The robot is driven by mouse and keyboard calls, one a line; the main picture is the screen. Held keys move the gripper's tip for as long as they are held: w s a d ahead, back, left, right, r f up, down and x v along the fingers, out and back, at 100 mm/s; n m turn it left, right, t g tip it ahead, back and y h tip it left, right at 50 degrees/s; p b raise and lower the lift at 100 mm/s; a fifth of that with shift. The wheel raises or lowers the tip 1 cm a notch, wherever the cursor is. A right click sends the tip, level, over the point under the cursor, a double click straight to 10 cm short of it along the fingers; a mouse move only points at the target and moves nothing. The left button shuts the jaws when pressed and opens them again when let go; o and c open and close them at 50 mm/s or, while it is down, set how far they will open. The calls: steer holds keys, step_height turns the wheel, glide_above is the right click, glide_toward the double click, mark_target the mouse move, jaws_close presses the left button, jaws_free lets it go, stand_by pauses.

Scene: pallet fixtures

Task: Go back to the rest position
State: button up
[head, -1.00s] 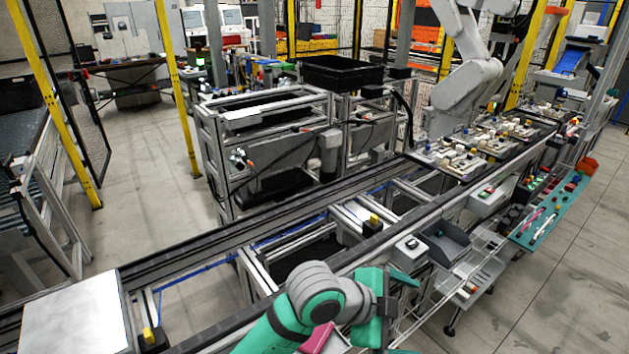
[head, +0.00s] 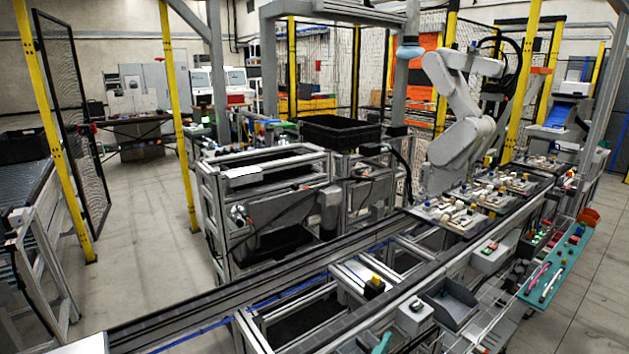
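The rest of my arm is below the picture. Whether the fingers are open or shut, and whether they hold anything, is hidden. The conveyor line (head: 215,297) runs from the lower left to the right. Pallet fixtures (head: 463,222) with small white parts sit on its far right stretch.
A grey metal frame (head: 208,205) with a black crate (head: 340,131) stands behind the conveyor. A white robot arm (head: 460,140) stands over the fixtures. A teal tool board (head: 556,262) is at the right. Floor (head: 140,225) is clear at the left and far right.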

steer(key=s+a+f+n+y, duration=0.45)
steer(key=s+f, duration=0.25)
steer(key=f, duration=0.2)
steer(key=s+a+f+n+y, duration=0.4)
steer(key=s+a+f+y, duration=0.15)
steer(key=f, duration=0.25)
steer(key=s+a+f+m, duration=0.1)
steer(key=s+a, duration=0.3)
steer(key=s, duration=0.6)
steer(key=s+a+f+m+y, duration=0.1)
steer(key=s+a, duration=0.4)
steer(key=s, duration=0.6)
steer(key=shift+a+f+m+g+y, duration=0.3)
steer(key=shift+f+m, duration=0.15)
steer(key=shift+f, duration=0.45)
